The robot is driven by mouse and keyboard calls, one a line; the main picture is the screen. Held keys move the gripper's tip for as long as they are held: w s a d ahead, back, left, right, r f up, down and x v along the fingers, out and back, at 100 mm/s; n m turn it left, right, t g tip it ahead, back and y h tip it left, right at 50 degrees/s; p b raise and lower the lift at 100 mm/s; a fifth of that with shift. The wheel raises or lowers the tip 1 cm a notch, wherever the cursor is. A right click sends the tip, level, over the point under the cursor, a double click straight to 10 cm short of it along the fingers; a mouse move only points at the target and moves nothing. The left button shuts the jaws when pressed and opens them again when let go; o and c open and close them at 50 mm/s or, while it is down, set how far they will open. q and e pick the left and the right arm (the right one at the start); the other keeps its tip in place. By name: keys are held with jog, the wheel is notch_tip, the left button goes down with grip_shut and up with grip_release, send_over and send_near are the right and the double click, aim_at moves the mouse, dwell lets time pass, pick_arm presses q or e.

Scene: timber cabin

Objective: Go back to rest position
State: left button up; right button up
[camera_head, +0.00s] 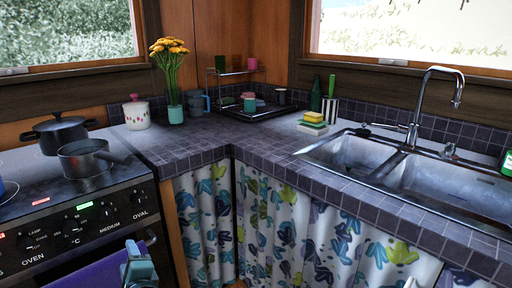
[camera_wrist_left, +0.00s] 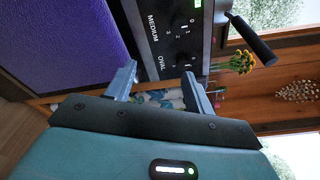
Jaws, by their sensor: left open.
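My left gripper (camera_head: 140,262) is low at the bottom of the head view, in front of the oven and beside the purple cloth. In the left wrist view its two fingers (camera_wrist_left: 160,78) stand apart with nothing between them. The oven's control panel (camera_wrist_left: 178,35) shows past the fingertips there. My right gripper cannot be made out in the head view.
The stove (camera_head: 75,205) carries a dark pot (camera_head: 57,134) and a saucepan (camera_head: 86,158). A purple cloth (camera_head: 100,272) hangs on the oven front. The tiled counter (camera_head: 190,143) holds a flower vase (camera_head: 175,114), a dish rack and sponges. A sink (camera_head: 365,155) is at right.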

pick_arm(q)
jog(key=s+d+f+n+h, duration=0.5)
jog(key=s+d+f+h, duration=0.3)
jog(key=s+d+h, duration=0.4)
jog(key=s+d+r+n+g+h+p, duration=0.2)
jog(key=s+d+r+n+p, duration=0.5)
jog(key=p, duration=0.8)
jog(key=shift+s+d+r+h+p, duration=0.35)
jog(key=shift+s+d+r, duration=0.4)
jog(key=shift+s, duration=0.45)
pick_arm(e)
notch_tip(320, 180, up, 4)
jog(key=g+h, duration=0.1)
jog(key=g, duration=0.2)
jog(key=shift+n, duration=0.4)
pick_arm(q)
jog(key=shift+f, duration=0.15)
pick_arm(e)
jog(key=shift+f, duration=0.1)
pick_arm(q)
jog(key=shift+c, duration=0.5)
